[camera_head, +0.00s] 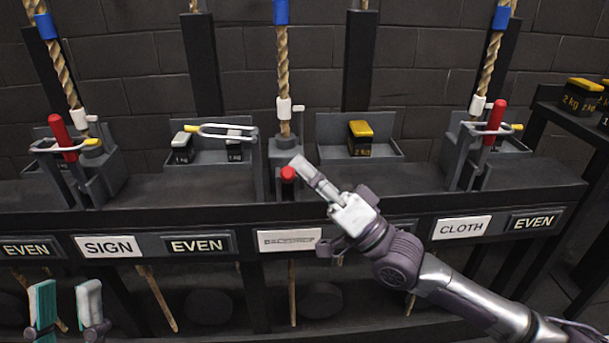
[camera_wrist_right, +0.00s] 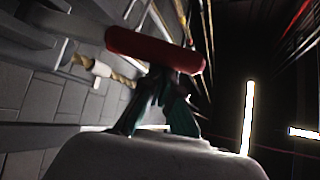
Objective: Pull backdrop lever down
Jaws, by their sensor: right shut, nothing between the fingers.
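The middle lever's red handle (camera_head: 288,173) shows nearly end-on in the head view, lower than the upright side handles, above a white label (camera_head: 290,240) whose word is hard to read. In the right wrist view the red handle (camera_wrist_right: 155,48) lies across the top as a bar. My right gripper (camera_head: 299,164) is shut, its tips close beside the handle; in the wrist view its teal fingers (camera_wrist_right: 165,100) meet near the handle's underside. I cannot tell whether they touch. My left gripper (camera_head: 66,303) is open and empty at the lower left, below the shelf.
Upright red levers stand left (camera_head: 62,138) and right (camera_head: 495,122), each with a metal loop around it. The middle loop (camera_head: 222,131) lies out to the left. Ropes rise behind the levers. Trays with weights (camera_head: 360,138) sit between them. Labels read SIGN (camera_head: 109,247) and CLOTH (camera_head: 461,227).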

